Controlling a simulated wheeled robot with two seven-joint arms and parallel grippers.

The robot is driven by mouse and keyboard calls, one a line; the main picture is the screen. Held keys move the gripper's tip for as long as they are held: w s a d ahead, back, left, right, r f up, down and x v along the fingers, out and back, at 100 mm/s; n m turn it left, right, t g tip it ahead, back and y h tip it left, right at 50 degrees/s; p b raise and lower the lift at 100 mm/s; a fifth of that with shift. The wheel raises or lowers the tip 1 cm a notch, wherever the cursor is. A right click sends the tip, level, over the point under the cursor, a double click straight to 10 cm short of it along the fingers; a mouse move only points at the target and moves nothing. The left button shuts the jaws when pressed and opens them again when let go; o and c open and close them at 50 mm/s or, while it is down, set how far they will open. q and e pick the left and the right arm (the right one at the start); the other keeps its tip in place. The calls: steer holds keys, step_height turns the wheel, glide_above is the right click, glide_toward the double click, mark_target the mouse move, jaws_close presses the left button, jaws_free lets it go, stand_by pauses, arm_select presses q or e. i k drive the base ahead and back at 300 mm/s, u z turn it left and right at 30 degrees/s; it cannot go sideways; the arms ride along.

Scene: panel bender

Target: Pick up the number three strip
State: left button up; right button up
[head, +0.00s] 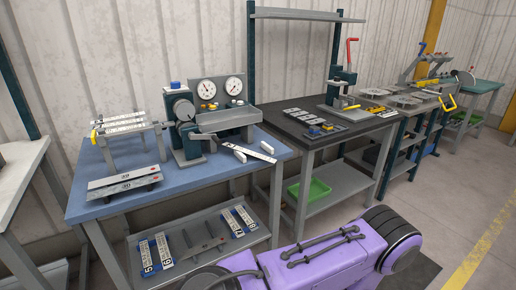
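Several white strips with dark markings are in view, but their numbers are too small to read surely, so I cannot tell which is number three. On the lower shelf (200,256) of the blue-topped bench, one pair of numbered strips (146,258) lies at the left and another pair (246,218) at the right. On the bench top, marked strips (124,182) lie on a low holder at the front left. More strips (125,124) rest on a grey rack behind them. Neither of my grippers shows in the head view.
The blue bench (205,178) carries a machine with two dial gauges (207,90) and a loose white bar (254,153) near its right edge. A dark-topped bench (325,138) stands to the right, with a green bin (309,189) below. Open floor (440,205) lies at the right.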

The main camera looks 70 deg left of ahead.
mark_target(249, 153)
steer(key=u, duration=0.35)
steer(key=i, duration=1.65)
steer(key=u, duration=1.45)
steer(key=i, duration=0.9)
steer(key=u, duration=1.05)
